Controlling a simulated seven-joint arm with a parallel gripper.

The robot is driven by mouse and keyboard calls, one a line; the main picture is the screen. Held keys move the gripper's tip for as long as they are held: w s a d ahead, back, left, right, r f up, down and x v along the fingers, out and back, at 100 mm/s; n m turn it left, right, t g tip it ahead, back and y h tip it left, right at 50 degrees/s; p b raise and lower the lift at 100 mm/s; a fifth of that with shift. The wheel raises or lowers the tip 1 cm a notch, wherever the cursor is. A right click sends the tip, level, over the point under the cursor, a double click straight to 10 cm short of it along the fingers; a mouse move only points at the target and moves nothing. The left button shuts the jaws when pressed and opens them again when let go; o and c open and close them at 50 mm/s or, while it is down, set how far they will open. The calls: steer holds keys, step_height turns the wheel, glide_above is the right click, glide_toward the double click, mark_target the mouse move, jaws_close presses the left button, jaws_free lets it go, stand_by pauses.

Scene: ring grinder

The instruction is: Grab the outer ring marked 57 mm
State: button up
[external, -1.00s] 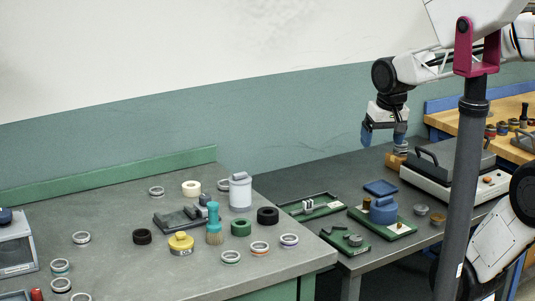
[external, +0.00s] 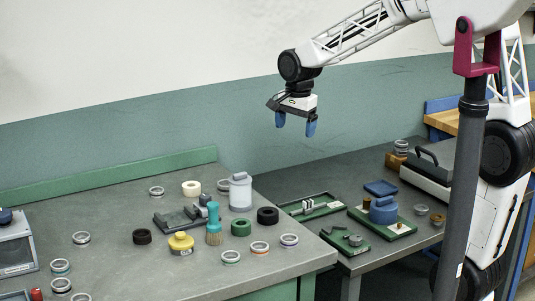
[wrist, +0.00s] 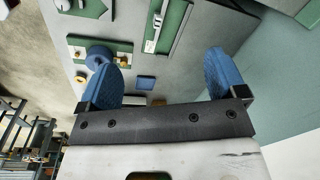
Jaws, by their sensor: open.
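My gripper (external: 295,124) hangs open and empty in the air above the bench, in front of the green wall band. In the wrist view its two blue fingers (wrist: 162,75) stand wide apart with nothing between them. Several metal rings with coloured bands lie on the left bench, among them a white-banded ring (external: 289,240), an orange-banded ring (external: 259,248) and a green-banded ring (external: 231,257). More rings (external: 81,239) lie further left. Another ring or ring stack (external: 401,146) sits on a wooden block (external: 396,161) at the right. No 57 mm marking is readable.
Black, green and white rollers, a yellow pot (external: 181,243), a teal brush (external: 214,225) and a white canister (external: 240,192) crowd the left bench. Green fixtures (external: 383,222) stand on the dark right bench. A grey pole (external: 463,180) rises in front. Space around my gripper is clear.

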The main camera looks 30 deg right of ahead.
steer(key=w+a+f+m, duration=0.4)
steer(key=w+a+f, duration=0.2)
steer(key=w, duration=0.4)
steer(key=m+g, duration=0.1)
steer(key=m, duration=0.3)
glide_toward(227, 183)
steer(key=shift+s+a+f, duration=0.6)
steer(key=shift+s+a, duration=0.15)
steer(key=shift+s, duration=0.1)
steer(key=shift+f, duration=0.1)
steer(key=shift+f, duration=1.2)
steer(key=shift+f, duration=0.1)
steer(key=shift+s+f, duration=0.15)
steer(key=shift+f, duration=2.4)
steer(key=shift+c, duration=0.3)
